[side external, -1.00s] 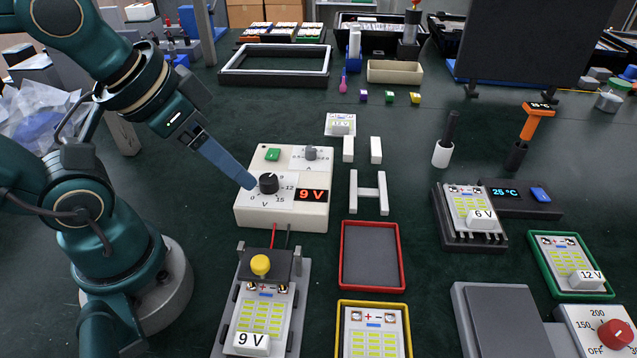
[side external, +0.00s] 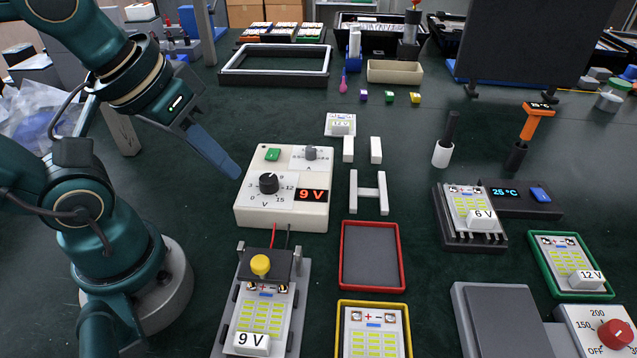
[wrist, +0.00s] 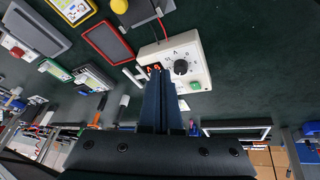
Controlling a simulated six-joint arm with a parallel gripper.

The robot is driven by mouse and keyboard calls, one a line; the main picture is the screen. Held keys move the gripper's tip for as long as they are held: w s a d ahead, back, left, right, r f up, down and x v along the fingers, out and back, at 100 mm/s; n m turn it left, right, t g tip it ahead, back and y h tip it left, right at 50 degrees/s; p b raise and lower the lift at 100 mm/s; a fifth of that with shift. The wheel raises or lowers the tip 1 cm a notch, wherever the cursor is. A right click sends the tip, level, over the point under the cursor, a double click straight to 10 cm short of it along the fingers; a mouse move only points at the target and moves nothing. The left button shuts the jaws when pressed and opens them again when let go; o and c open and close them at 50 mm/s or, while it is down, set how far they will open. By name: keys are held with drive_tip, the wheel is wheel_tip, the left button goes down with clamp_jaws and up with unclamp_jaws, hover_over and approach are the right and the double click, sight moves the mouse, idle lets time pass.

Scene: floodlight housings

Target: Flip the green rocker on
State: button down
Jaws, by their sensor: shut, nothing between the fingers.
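The green rocker (side external: 272,155) is on the top left of the white power supply (side external: 283,217). It also shows in the wrist view (wrist: 196,86), at the lower right of the box face. In the wrist view the closed fingers (wrist: 160,75) overlap part of the box. Whether the rocker is tilted on or off is too small to tell.
A test stand with a yellow button (side external: 260,265) and a 9 V panel is in front of the supply, joined by leads. A red tray (side external: 343,270) lies right of it. White blocks (side external: 353,192) stand right of the supply.

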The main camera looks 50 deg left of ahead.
drive_tip(key=w+a+r+n+g, duration=0.35)
drive_tip(key=w+r+n, duration=0.55)
drive_tip(key=n, duration=0.7)
drive_tip(key=n+g+h, duration=0.1)
drive_tip(key=n+g, duration=0.2)
drive_tip(key=n, duration=0.5)
hover_over(271, 157)
drive_tip(key=w+a, duration=0.1)
drive_tip(key=a, duration=0.1)
drive_tip(key=f, duration=0.5)
drive_tip(key=shift+w+d+f, duration=0.15)
drive_tip(key=shift+w+d, duration=0.05)
drive_tip(key=shift+s+d+f, duration=0.2)
drive_tip(key=shift+f, duration=2.1)
drive_tip(key=shift+s+d+f, duration=0.2)
drive_tip(key=shift+f, duration=2.15)
drive_tip(key=shift+s+d+f, duration=0.2)
drive_tip(key=shift+f, duration=2.1)
